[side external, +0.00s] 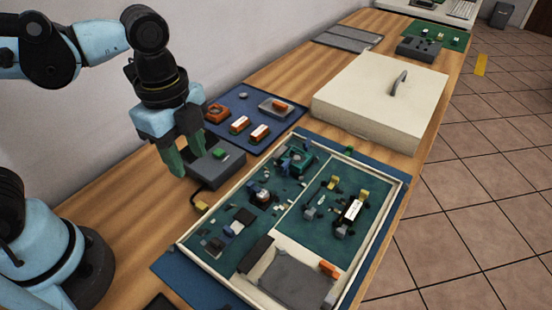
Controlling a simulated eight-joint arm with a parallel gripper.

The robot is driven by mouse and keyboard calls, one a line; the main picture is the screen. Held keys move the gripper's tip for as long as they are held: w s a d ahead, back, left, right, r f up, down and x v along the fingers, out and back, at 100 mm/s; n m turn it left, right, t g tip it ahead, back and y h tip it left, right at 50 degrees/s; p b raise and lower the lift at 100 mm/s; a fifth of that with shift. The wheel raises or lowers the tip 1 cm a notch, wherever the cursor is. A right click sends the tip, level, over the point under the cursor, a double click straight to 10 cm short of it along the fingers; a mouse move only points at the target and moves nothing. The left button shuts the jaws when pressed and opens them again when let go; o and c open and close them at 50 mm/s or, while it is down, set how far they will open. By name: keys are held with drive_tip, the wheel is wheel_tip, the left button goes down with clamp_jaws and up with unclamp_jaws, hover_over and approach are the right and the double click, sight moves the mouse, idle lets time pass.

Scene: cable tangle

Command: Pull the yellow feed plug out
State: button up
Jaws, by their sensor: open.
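A small yellow plug (202,207), which looks like the feed plug, sits at the left rim of the open cream case (187,240). A short dark cable runs from it up to a grey box (222,168) with a green top button. My gripper (191,162) points down with green fingers apart, above and beside the grey box's left part. It is up and left of the yellow plug and apart from it. Its jaws are empty. How deep the plug sits in the rim is too small to tell.
The case holds green boards with small parts, including a yellow-ended part (353,211). A blue mat (237,99) with orange parts lies behind the grey box. A large cream lid (372,100) with a handle lies at right. Bare wood (110,215) is clear at left.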

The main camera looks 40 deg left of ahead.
sight(201, 205)
drive_tip(key=shift+m, duration=0.5)
drive_tip(key=shift+s+d+f, duration=0.1)
drive_tip(key=shift+f, duration=2.9)
drive_tip(key=shift+s+d+f, duration=0.1)
drive_tip(key=shift+f, duration=2.9)
clamp_jaws()
